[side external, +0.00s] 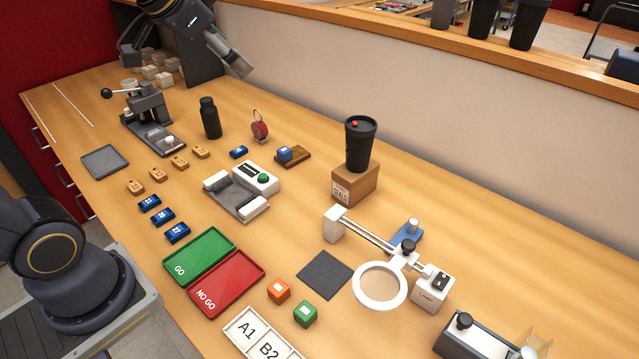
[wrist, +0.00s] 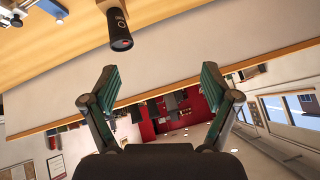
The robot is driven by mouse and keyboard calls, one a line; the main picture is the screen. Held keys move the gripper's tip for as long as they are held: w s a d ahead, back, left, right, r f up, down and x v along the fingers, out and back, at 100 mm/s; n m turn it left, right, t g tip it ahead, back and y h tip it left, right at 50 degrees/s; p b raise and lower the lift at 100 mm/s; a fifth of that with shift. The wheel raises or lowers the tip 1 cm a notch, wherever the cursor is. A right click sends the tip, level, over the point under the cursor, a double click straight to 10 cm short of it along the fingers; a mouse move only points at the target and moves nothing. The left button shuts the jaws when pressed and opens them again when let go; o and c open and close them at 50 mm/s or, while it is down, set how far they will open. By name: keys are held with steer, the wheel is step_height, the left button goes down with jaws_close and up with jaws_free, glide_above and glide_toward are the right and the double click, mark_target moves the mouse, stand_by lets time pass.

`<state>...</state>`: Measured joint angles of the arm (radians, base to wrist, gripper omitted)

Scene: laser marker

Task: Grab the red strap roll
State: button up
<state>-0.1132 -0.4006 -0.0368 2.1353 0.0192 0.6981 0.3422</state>
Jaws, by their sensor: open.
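The red strap roll (side external: 260,130) stands on the wooden bench in the side external view, a small red disc with a thin loop at its top. It is behind the small blue block and right of the black bottle. It does not show in the wrist view. My gripper (wrist: 160,84) shows in the wrist view with its two green-padded fingers wide apart and nothing between them. The view between the fingers is of the pale wall, the ledge and the room beyond. I cannot make out the gripper in the side external view.
A black bottle (side external: 210,118) stands left of the roll, and a blue block (side external: 238,152) lies close in front. A brown tray (side external: 297,157) with a blue cube sits to its right. A black tumbler (side external: 360,143) stands on a box (side external: 355,184). The pale wall (side external: 330,80) rises behind.

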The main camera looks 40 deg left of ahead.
steer(key=w+a+f, duration=0.2)
steer(key=w+a, duration=0.4)
steer(key=w, duration=0.4)
steer(key=n+g, duration=0.2)
steer(key=g, duration=0.2)
glide_above(258, 123)
steer(key=s+d, duration=0.2)
steer(key=s, duration=0.4)
step_height(258, 123, down, 19)
steer(key=shift+y, duration=0.4)
steer(key=x, duration=1)
steer(key=shift+w+d, duration=0.1)
steer(key=shift+d, duration=0.1)
steer(key=x, duration=0.3)
steer(key=w+x, duration=0.1)
steer(key=x, duration=0.1)
steer(key=shift+w+a, duration=0.2)
steer(key=shift+a, duration=0.05)
steer(key=c, duration=1.3)
